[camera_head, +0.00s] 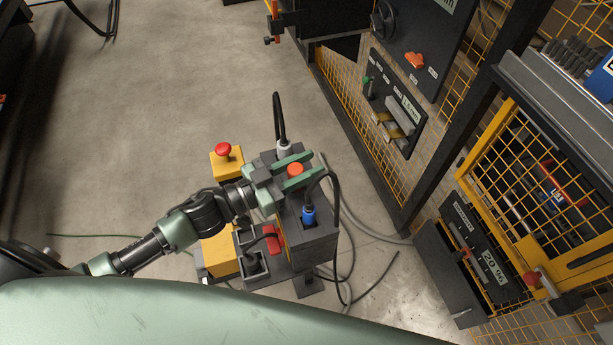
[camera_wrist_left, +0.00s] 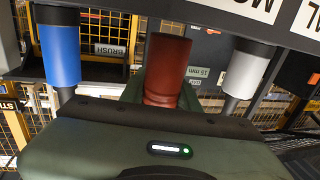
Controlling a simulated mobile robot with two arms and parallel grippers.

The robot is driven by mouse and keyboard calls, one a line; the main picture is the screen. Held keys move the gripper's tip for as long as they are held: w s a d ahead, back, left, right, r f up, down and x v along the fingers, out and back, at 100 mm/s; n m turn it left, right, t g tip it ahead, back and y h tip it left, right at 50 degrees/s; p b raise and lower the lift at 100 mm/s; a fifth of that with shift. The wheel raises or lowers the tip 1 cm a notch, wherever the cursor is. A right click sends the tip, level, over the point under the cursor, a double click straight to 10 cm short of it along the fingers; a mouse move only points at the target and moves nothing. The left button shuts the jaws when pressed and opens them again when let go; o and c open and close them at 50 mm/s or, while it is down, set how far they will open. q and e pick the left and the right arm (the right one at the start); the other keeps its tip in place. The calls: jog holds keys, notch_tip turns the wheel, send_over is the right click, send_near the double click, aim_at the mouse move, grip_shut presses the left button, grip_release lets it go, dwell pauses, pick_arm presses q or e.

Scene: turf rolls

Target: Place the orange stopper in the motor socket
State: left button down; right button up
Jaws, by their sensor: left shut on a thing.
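My left gripper (camera_head: 297,170) is shut on the orange stopper (camera_head: 295,168), whose round top shows between the two green fingers. It holds the stopper over a dark grey connector box (camera_head: 318,245), between a blue plug (camera_head: 309,214) and a grey plug (camera_head: 284,148), both with black cables. In the left wrist view the stopper is a reddish cylinder (camera_wrist_left: 167,65), with the blue plug (camera_wrist_left: 60,50) to its left and the grey plug (camera_wrist_left: 246,72) to its right. A partly cut-off label begins "MO". The motor socket's opening is hidden, so I cannot tell whether the stopper is seated. My right gripper is out of view.
A yellow box with a red mushroom button (camera_head: 223,149) stands left of the connector box. A dark tray (camera_head: 252,266) with a red-ended part (camera_head: 273,238) is in front. Loose cables lie on the floor at right. Yellow mesh fencing (camera_head: 345,105) stands further right; floor at left is clear.

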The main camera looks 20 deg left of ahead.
pick_arm(q)
jog(key=shift+f, duration=2.2)
